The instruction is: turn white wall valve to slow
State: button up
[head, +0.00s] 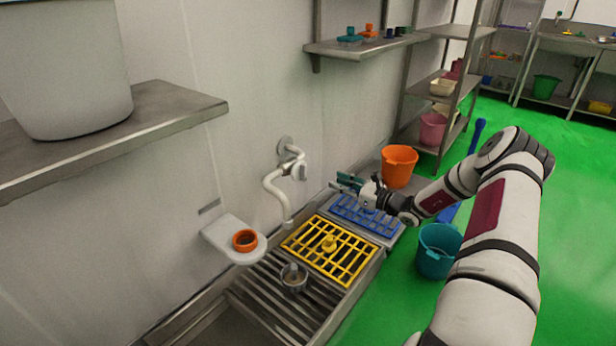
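The white wall valve (287,163) is fixed to the wall, left of the frame's centre. A curved white spout runs down from it, and a small pale handle (301,172) shows at its right side. Its exact setting is too small to read. My gripper (340,183) is to the right of the valve and a little lower, apart from it, above the blue grate. Its two dark fingers look spread with nothing between them.
Below are a yellow grate (299,243), a blue grate (352,222) and a metal cup (294,281) on the drain. A white wall bracket (218,232) holds an orange ring (245,240). An orange bucket (399,166) and teal bucket (437,262) stand nearby.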

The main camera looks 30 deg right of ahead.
aim_at(306, 169)
jog(key=shift+m, duration=0.3)
jog(key=b+x, duration=0.1)
jog(key=x, duration=0.3)
jog(key=b+x, duration=0.1)
jog(key=x, duration=0.4)
jog(key=d+b+x, duration=0.1)
jog(key=x, duration=0.3)
jog(key=shift+w+a+f+b, duration=0.1)
jog(key=shift+w+f+b, duration=0.15)
jog(key=shift+w+b, duration=0.15)
grip_shut()
